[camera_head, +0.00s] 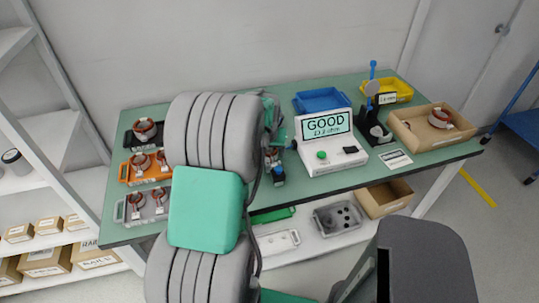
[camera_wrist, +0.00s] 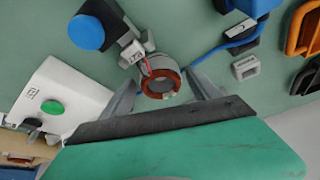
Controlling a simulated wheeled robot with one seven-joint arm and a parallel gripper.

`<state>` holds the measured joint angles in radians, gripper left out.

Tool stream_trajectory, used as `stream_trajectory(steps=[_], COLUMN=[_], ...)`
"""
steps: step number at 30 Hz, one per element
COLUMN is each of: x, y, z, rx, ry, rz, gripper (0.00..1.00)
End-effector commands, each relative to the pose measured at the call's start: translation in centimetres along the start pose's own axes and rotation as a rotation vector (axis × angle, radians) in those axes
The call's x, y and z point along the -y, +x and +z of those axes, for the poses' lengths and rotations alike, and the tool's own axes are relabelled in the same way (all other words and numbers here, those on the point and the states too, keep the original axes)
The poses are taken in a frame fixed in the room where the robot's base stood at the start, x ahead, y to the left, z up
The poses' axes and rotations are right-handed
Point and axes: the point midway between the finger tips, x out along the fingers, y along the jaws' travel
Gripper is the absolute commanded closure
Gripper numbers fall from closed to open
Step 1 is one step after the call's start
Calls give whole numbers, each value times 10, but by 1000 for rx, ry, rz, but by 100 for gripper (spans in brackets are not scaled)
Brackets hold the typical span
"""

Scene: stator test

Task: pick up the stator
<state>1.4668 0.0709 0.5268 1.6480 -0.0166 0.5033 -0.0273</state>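In the wrist view, a stator (camera_wrist: 160,84), a grey ring with a copper-red winding inside, sits on the green bench top. Red leads run from it to a small white labelled piece. My gripper (camera_wrist: 160,80) has one finger on each side of the stator, with the fingers spread and small gaps seeming to show.
A white tester (camera_head: 325,145) reading GOOD stands right of my arm; its green button (camera_wrist: 52,107) shows in the wrist view. An orange tray (camera_head: 125,172) and a cardboard box (camera_head: 408,133) hold other stators.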

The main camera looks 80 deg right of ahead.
Motion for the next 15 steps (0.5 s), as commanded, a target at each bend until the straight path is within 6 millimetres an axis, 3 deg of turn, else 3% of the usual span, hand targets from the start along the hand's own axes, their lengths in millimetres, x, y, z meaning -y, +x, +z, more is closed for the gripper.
stream_trajectory(steps=[15], x=[0], y=[0], z=[0], rx=[0], ry=[0], rz=[0], gripper=[73])
